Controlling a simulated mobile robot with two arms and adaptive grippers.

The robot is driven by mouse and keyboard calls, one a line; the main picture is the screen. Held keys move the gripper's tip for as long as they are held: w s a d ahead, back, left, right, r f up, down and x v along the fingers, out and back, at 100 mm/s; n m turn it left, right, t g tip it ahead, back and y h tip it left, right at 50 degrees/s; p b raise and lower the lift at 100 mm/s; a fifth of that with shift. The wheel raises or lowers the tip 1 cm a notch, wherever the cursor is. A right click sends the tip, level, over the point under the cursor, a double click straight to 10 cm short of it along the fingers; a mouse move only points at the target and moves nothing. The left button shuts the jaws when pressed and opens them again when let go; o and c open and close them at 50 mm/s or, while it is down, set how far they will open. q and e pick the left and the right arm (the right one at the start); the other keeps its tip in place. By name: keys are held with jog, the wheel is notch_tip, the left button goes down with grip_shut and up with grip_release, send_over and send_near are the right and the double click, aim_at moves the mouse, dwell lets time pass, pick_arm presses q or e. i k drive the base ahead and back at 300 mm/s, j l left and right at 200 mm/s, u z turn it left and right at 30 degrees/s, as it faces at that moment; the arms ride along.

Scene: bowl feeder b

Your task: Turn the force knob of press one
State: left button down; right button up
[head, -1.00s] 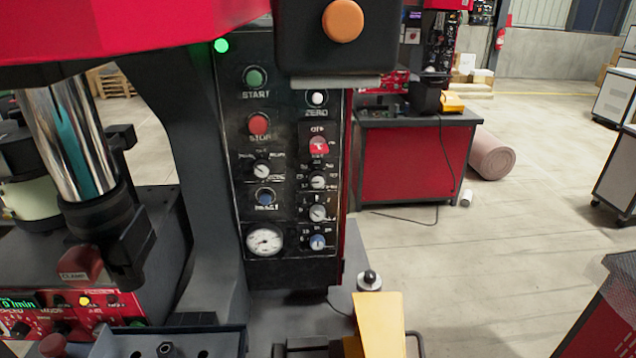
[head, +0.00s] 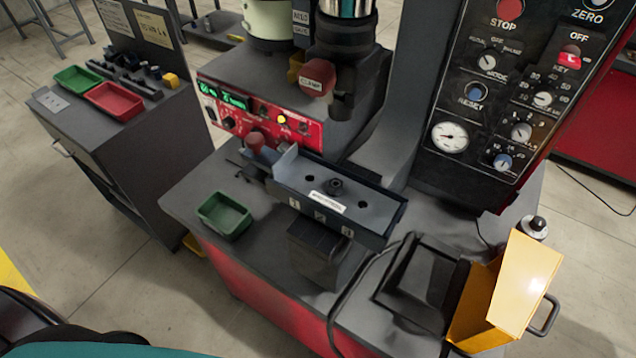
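The press's black control panel (head: 470,110) stands at the upper right in the head view. Its right column holds a red key switch (head: 570,59), a dial knob with a numbered scale (head: 543,98), a second grey knob (head: 521,131) and a blue knob (head: 502,161). The left column has a red STOP button (head: 510,9), a mode selector (head: 488,62), a blue RESET button (head: 474,92) and a white gauge (head: 450,137). The labels are too small to tell which knob is force. Neither of my grippers is in view.
A fixture block (head: 335,195) sits under the press column. A green tray (head: 225,214) lies on the press table. A yellow box-like guard (head: 515,285) and a black angled box (head: 422,280) stand at the front right. A side bench (head: 120,140) holds green and red trays.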

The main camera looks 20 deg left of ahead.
aim_at(543, 97)
jog(key=j+u, duration=0.15)
jog(key=j, duration=0.3)
jog(key=j+u, duration=0.1)
jog(key=j, duration=0.35)
jog(key=i+j+u, duration=0.15)
jog(key=j, duration=0.25)
jog(key=j+u, duration=0.15)
jog(key=j, duration=0.3)
jog(key=i+j+u, duration=0.15)
jog(key=j, duration=0.25)
jog(key=i+j+u, duration=0.1)
jog(key=j, duration=0.3)
jog(key=i+j+u, duration=0.15)
jog(key=j, duration=0.25)
jog(key=z, duration=1.05)
jog(key=l+z, duration=0.2)
jog(key=z, duration=0.3)
jog(key=l+z, duration=0.25)
jog(key=z, duration=0.2)
jog(key=i+l+z, duration=0.1)
jog(key=z, duration=0.4)
jog(key=l, duration=0.1)
